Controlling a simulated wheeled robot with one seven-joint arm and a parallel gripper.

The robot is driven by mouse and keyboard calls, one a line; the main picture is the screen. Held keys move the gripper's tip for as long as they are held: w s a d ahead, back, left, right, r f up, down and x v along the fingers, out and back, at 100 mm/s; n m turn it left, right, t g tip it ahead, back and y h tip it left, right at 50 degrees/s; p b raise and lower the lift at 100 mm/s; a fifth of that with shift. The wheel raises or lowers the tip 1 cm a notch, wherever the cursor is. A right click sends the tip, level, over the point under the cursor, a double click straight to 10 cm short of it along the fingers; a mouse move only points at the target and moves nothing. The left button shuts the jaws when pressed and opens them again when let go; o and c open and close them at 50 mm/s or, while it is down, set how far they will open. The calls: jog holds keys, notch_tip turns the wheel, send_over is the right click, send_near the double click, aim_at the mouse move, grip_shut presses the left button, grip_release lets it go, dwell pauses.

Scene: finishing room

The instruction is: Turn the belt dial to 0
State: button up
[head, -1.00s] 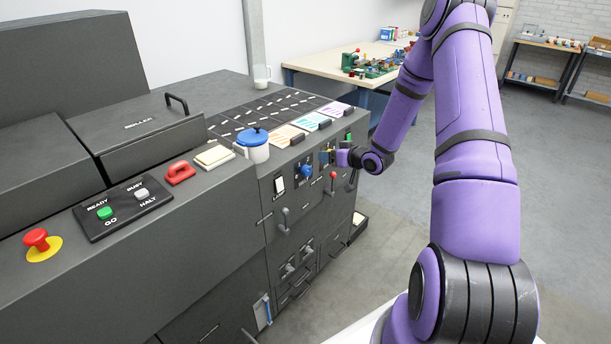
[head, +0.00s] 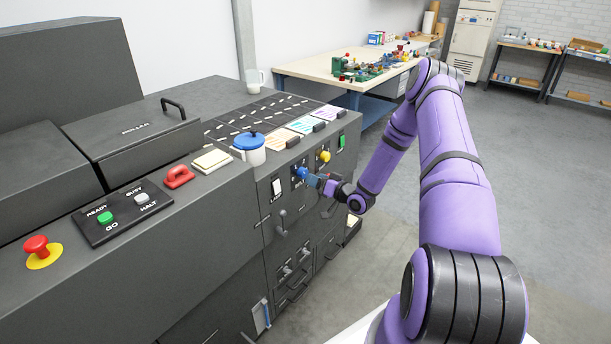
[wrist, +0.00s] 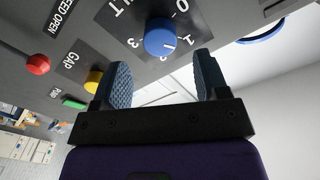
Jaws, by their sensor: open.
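The belt dial is a round blue knob (wrist: 160,38) on a dark plate, with the digits 0, 1 and 3 readable around it in the wrist view. Its white pointer line seems to point towards the 1. In the head view the blue dial (head: 299,173) is on the front of the dark machine, partly behind my gripper (head: 315,181). In the wrist view my gripper (wrist: 163,72) is open, with its two dark ribbed fingers apart. The dial appears ahead of the gap between the fingertips. I cannot tell whether they touch it.
A yellow knob (head: 323,156) and green button (head: 341,141) lie to the right on the panel. A red ball knob (wrist: 37,64) shows in the wrist view. A white switch (head: 277,186) is left of the dial. A blue-lidded pot (head: 250,156) stands above. Floor at right is clear.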

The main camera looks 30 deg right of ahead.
aim_at(305, 174)
jog(key=shift+x, duration=2.7)
jog(key=shift+c, duration=0.2)
jog(key=c, duration=0.9)
